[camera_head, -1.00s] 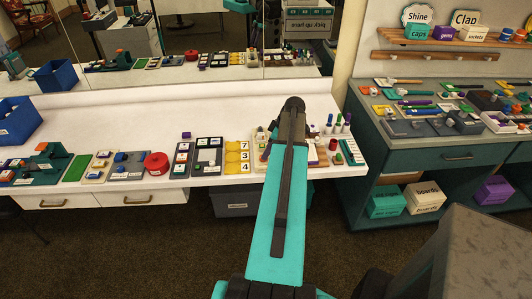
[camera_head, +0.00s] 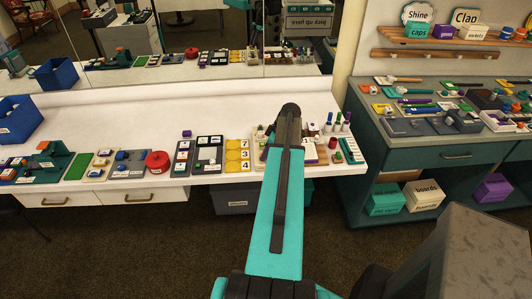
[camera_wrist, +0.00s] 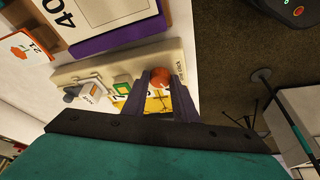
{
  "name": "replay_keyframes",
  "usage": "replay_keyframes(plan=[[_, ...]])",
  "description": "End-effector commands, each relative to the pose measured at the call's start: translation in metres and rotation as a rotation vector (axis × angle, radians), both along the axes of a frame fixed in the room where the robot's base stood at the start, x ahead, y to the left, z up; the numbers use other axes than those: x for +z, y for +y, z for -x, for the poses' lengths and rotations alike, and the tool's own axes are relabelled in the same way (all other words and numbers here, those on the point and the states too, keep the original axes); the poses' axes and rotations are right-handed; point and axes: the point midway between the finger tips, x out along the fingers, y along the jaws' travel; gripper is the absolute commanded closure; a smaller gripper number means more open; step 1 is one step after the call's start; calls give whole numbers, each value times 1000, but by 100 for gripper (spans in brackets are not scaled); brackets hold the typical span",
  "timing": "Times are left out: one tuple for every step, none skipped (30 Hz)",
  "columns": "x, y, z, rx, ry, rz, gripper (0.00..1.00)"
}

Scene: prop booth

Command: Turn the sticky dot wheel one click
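In the wrist view a round orange-red piece (camera_wrist: 160,77) sits near the edge of a beige board (camera_wrist: 105,68); I take it to be part of the dot wheel, but the wheel's shape is not clear. Small lettering on the board beside it is partly readable as "click". My gripper (camera_wrist: 161,84) has its two dark fingers apart, with the orange piece between or just beyond their tips. I cannot tell whether they touch it. A yellow surface with dark marks shows between the fingers. In the head view my arm hides the gripper and most of that board.

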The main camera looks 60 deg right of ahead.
Motion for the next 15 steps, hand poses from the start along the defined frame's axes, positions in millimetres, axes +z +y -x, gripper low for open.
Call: replay_keyframes(plan=[[0,0,0,0,0,1,96],[0,0,0,0,0,1,96],[0,0,0,0,0,1,96],[0,0,0,-2,0,1,96],[0,0,0,-4,0,2,96],[0,0,0,-9,0,2,96],[-1,0,0,-14,0,2,96],[-1,0,0,-20,0,2,96],[-1,1,0,-32,1,2,96],[-2,1,0,-44,1,2,96],[-2,1,0,-56,0,3,96],[-2,2,0,-76,0,3,96],[-2,2,0,-91,0,3,96],[-2,2,0,-109,0,4,96],[-3,2,0,-131,0,4,96]])
